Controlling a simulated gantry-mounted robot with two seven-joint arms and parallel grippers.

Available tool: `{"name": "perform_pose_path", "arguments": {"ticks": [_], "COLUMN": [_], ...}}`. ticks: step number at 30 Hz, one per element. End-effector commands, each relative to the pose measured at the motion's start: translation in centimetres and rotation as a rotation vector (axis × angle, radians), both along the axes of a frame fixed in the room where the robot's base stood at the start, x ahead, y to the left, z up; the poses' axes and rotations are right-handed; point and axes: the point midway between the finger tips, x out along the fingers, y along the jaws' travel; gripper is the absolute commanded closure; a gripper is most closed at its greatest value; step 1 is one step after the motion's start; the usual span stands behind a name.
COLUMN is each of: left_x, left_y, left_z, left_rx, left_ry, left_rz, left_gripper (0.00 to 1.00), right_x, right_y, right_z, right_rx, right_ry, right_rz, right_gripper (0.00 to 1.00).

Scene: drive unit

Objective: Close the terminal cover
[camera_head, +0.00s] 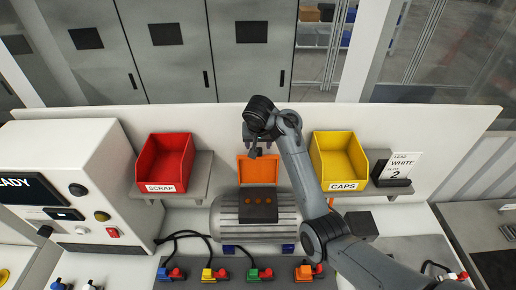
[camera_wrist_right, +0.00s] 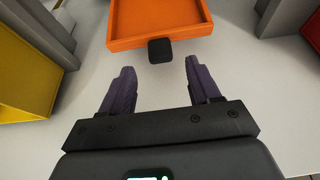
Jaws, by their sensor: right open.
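The orange terminal cover (camera_head: 258,170) stands raised, open, at the back of the dark terminal box (camera_head: 258,213) on the grey ribbed motor (camera_head: 228,222). In the right wrist view the cover (camera_wrist_right: 160,15) looks like a shallow orange tray with a black tab (camera_wrist_right: 160,50) on its near edge. My right gripper (camera_head: 262,143) is just behind the cover's top edge. In its wrist view the right gripper (camera_wrist_right: 160,82) is open and empty, its purple fingers pointing toward the tab, which lies ahead and roughly centred between them, apart from both. My left gripper is not in view.
A red SCRAP bin (camera_head: 165,163) and a yellow CAPS bin (camera_head: 341,160) stand on shelves either side. A white panel (camera_head: 95,120) backs the bench. Several coloured connectors (camera_head: 215,275) line the front rail. A white console (camera_head: 62,175) stands at left.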

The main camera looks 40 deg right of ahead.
Motion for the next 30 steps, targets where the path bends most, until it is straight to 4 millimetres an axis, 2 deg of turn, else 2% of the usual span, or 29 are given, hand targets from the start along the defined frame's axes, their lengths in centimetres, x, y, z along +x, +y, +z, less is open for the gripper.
{"name": "perform_pose_path", "arguments": {"ticks": [3, 9, 15, 23, 30], "left_x": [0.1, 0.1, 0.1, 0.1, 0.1], "left_y": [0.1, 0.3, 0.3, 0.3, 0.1], "left_z": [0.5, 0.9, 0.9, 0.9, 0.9], "left_rx": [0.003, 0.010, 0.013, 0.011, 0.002], "left_ry": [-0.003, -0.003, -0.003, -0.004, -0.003], "left_rz": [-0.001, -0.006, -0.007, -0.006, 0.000], "left_gripper": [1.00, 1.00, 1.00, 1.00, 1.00], "right_x": [0.5, 1.2, 1.4, 1.5, 1.5], "right_y": [-0.6, -1.0, -1.1, -1.1, -1.1], "right_z": [-1.7, -3.7, -4.6, -4.6, -4.6], "right_rx": [-0.003, -0.002, 0.000, 0.001, 0.001], "right_ry": [0.005, 0.003, 0.002, 0.001, 0.001], "right_rz": [-0.001, 0.000, 0.001, 0.000, 0.000], "right_gripper": [0.38, 0.38, 0.38, 0.38, 0.75]}}
